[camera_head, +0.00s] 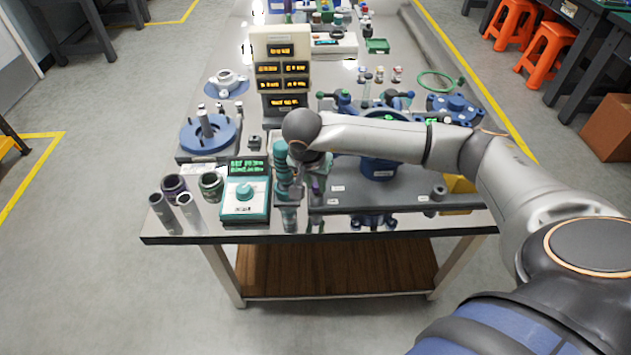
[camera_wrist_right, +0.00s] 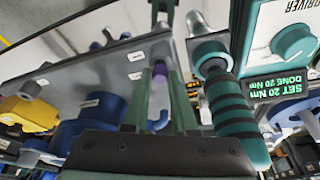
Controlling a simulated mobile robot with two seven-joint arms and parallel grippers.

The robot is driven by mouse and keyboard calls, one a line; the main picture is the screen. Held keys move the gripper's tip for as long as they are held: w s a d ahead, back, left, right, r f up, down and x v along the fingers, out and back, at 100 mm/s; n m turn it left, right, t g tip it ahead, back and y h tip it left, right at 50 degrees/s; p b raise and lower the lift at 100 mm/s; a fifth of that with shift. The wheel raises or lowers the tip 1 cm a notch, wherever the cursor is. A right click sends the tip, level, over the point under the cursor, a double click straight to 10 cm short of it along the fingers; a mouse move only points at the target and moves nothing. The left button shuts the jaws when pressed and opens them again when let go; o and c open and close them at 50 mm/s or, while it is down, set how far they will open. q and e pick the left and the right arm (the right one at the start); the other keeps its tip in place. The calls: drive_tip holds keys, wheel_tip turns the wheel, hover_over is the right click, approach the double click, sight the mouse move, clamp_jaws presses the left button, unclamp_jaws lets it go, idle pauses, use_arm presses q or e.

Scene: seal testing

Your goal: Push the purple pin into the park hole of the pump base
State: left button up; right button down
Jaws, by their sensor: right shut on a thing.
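My right gripper (camera_head: 314,184) is shut on the purple pin (camera_head: 316,189), at the left end of the grey pump base (camera_head: 400,208). In the right wrist view the purple pin (camera_wrist_right: 159,74) sits between the two dark green fingers of the gripper (camera_wrist_right: 160,82). The edge of the pump base (camera_wrist_right: 100,62) runs up to the fingers there. The park hole is hidden, and I cannot tell whether the pin's end is in it. My left gripper is not in view.
A teal-banded driver (camera_head: 283,172) stands just left of my gripper, close to it in the right wrist view (camera_wrist_right: 235,112). The driver controller (camera_head: 245,192) is beside it. A blue pump part (camera_head: 380,168) is on the right. The table's front edge is close.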

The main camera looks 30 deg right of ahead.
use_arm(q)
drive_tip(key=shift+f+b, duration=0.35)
use_arm(e)
drive_tip(key=shift+f, duration=0.4)
drive_tip(key=c, duration=0.6)
unclamp_jaws()
drive_tip(key=shift+c, duration=0.2)
wheel_tip(320, 180, up, 3)
drive_tip(key=shift+f+p, duration=0.1)
drive_tip(key=shift+p, duration=1)
wheel_tip(320, 180, up, 6)
drive_tip(key=p, duration=0.4)
drive_tip(key=shift+r, duration=0.25)
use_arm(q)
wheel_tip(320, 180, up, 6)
use_arm(e)
drive_tip(key=shift+f, duration=0.1)
